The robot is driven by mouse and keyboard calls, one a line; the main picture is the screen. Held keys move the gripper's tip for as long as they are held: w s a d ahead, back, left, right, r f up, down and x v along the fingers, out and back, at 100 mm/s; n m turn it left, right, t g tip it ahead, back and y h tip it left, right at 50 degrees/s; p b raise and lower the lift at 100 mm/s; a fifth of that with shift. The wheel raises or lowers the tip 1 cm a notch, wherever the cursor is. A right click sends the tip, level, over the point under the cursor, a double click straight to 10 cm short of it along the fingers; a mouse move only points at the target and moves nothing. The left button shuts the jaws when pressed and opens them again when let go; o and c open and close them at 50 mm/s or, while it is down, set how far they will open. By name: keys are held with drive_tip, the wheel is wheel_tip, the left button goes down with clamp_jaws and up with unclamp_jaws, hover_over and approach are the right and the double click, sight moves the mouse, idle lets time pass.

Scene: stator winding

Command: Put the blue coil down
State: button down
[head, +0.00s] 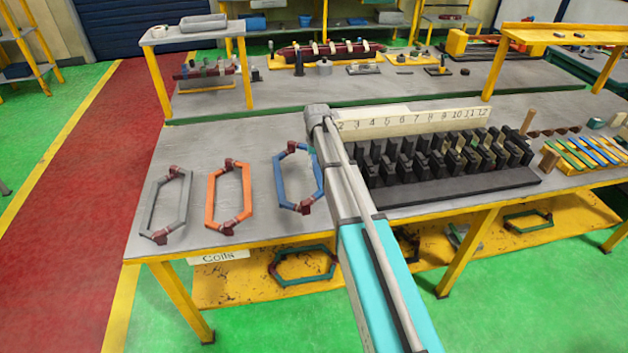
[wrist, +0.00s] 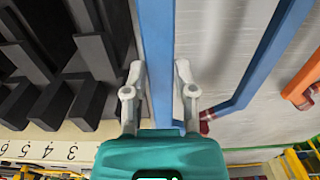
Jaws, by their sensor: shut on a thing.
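The blue coil (head: 280,181) is a hexagonal loop with dark red wrapped ends, at the table's front, left of my arm. My arm covers its right part in the head view. In the wrist view one long blue side (wrist: 158,45) runs between the fingers of my gripper (wrist: 158,88), which is shut on it. The coil's other side (wrist: 262,65) slants to the right, above the grey tabletop. I cannot tell whether the coil touches the table. My gripper is hidden behind my arm in the head view.
An orange coil (head: 212,196) and a grey coil (head: 150,206) lie to the left on the grey table (head: 255,150). The black slotted block (head: 450,188) stands right of my arm, before a numbered board (head: 415,119). Bare tabletop lies between the orange and blue coils.

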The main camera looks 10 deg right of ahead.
drive_tip(key=shift+f, duration=0.5)
drive_tip(key=shift+f+b, duration=1.85)
drive_tip(key=shift+b, duration=0.3)
drive_tip(key=c, duration=0.7)
unclamp_jaws()
drive_tip(key=shift+r, duration=0.15)
wheel_tip(320, 180, up, 12)
drive_tip(key=p, duration=1.2)
